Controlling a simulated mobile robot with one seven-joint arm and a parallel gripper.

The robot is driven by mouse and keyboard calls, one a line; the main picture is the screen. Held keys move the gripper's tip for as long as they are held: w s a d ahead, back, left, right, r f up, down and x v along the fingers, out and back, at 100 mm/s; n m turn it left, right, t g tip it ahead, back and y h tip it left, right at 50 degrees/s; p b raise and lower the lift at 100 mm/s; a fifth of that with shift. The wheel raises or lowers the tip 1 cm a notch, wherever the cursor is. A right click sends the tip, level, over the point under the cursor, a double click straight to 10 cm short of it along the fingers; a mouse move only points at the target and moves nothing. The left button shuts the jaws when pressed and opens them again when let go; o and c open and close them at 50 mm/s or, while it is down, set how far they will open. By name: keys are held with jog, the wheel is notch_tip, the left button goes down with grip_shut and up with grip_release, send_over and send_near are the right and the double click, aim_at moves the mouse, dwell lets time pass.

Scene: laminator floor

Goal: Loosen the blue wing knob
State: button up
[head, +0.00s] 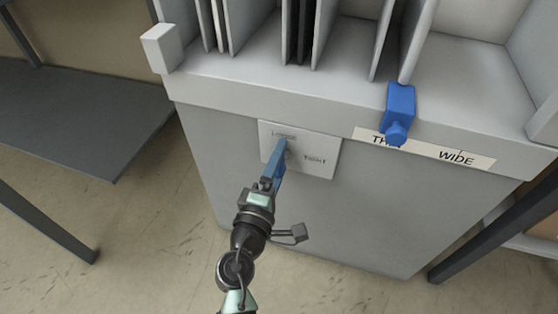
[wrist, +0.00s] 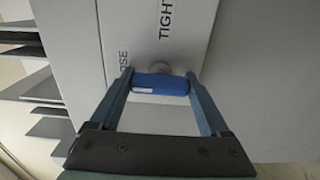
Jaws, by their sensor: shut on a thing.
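The blue wing knob (wrist: 160,84) sits between my fingertips in the wrist view, in front of a grey round stub on a pale plate. My gripper (wrist: 158,86) is shut on it, one blue-grey finger at each end. A small pale mark shows on the knob's near face. In the head view my gripper (head: 281,155) reaches the plate (head: 325,155) on the cabinet front, and the knob cannot be clearly told from the fingers. The plate reads LOOSE at upper left and TIGHT at lower right.
A blue block with a round knob (head: 399,108) sits on the cabinet's top edge, right of my gripper, over a THIN–WIDE label (head: 460,156). Upright grey dividers (head: 300,30) stand on top. A dark table (head: 80,110) is at left, with open floor below.

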jog(key=shift+f, duration=0.1)
jog(key=o, duration=1.2)
jog(key=p+v, duration=0.2)
jog(key=v, duration=1.1)
